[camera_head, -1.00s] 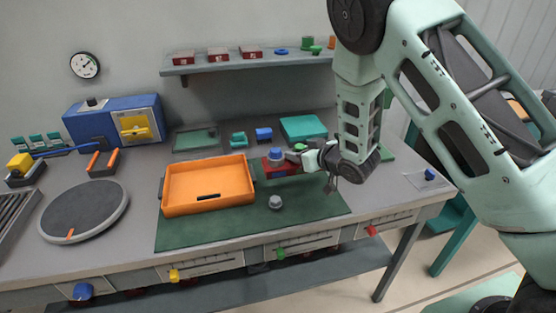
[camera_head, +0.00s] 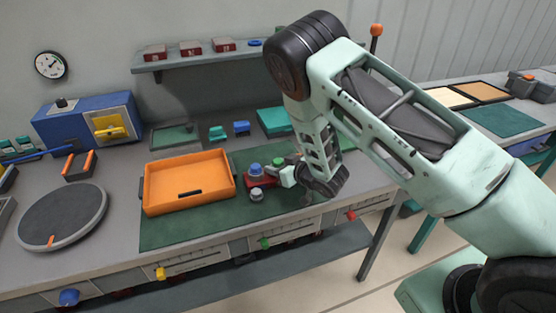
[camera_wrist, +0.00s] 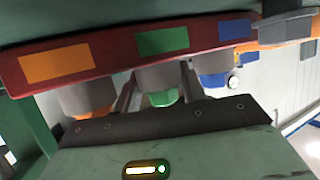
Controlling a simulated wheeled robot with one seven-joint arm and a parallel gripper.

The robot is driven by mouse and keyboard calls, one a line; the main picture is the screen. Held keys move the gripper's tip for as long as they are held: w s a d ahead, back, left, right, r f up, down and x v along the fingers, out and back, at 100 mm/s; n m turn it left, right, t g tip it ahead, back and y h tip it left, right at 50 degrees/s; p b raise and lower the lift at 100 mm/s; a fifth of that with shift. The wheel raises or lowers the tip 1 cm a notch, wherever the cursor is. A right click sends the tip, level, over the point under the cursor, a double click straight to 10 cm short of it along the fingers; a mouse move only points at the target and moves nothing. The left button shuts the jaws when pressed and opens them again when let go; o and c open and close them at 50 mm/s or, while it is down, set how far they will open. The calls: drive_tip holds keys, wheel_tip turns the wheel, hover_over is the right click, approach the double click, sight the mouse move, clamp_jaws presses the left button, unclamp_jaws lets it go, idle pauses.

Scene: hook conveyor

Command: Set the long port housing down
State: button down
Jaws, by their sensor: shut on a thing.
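The long port housing (camera_head: 262,181) is a red block low over the green mat (camera_head: 190,231), just right of the orange tray. In the wrist view the housing (camera_wrist: 118,52) spans the top with orange, green and blue patches and grey round ports. My gripper (camera_head: 281,174) is shut on it near the middle; in the wrist view the fingers (camera_wrist: 157,92) flank the middle grey port. A blue knob (camera_head: 256,168) and a green part (camera_head: 279,161) show at its top. I cannot tell whether its underside touches the mat.
A grey knob (camera_head: 257,195) stands close in front of the housing. The orange tray (camera_head: 190,205) is to the left, with a round turntable (camera_head: 62,215) beyond it. A shelf (camera_head: 195,60) hangs behind. The mat's front strip is clear.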

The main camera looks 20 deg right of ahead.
drive_tip(key=shift+w+r, duration=0.1)
drive_tip(key=c, duration=1.2)
unclamp_jaws()
drive_tip(key=shift+f, duration=0.25)
drive_tip(key=o, duration=0.4)
drive_tip(key=shift+r, duration=0.1)
drive_tip(key=shift+r, duration=0.1)
